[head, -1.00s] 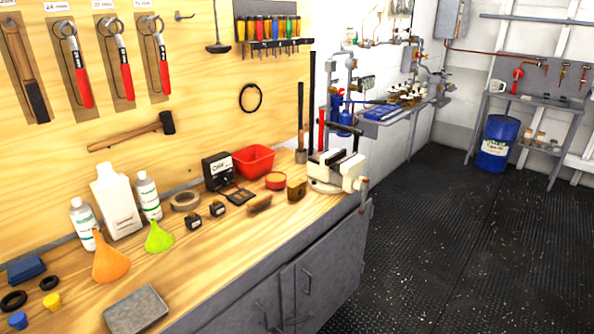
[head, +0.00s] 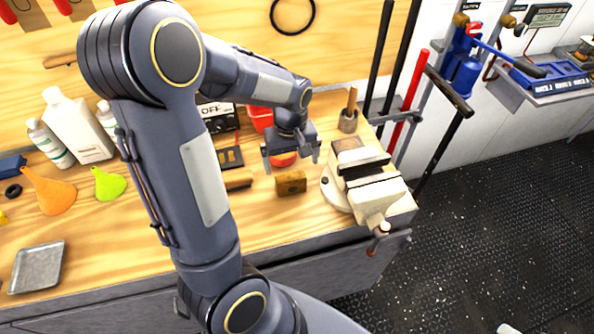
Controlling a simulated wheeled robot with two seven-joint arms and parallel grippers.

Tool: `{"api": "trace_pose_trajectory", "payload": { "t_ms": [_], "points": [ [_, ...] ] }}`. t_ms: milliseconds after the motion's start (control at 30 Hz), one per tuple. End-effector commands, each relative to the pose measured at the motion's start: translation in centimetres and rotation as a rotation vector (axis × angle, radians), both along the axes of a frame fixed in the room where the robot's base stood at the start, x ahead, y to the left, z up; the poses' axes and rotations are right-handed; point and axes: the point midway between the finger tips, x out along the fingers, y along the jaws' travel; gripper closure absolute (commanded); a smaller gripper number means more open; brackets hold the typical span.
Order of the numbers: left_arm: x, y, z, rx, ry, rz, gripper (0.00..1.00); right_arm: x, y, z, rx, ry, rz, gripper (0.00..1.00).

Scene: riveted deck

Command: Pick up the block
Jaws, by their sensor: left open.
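A small brown wooden block (head: 291,184) with a dark spot on its front lies on the wooden workbench (head: 180,240), left of the vise. My left gripper (head: 291,164) is open and empty, pointing down. In the picture its fingers are just above and behind the block. How far apart they are in depth is hard to tell. The block's front shows clear. My right gripper is not in view.
A white bench vise (head: 375,195) stands close right of the block. A brush (head: 238,183) lies to its left. A round red tin (head: 284,159) is partly hidden behind my gripper. The bench front is mostly clear.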

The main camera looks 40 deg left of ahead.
Motion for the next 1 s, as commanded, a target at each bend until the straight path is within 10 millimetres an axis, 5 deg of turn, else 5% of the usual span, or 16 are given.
{"api": "trace_pose_trajectory", "payload": {
  "t_ms": [500,833,1000],
  "points": [
    [-1.2,0.0,-6.7,0.001,0.007,0.003,0.02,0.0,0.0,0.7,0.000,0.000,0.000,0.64],
    [-1.1,0.0,-7.4,0.001,0.002,0.002,0.02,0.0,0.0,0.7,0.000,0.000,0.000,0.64],
    [-1.1,0.0,-7.4,0.001,0.002,0.001,0.24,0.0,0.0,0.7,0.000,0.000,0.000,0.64]
  ]
}}
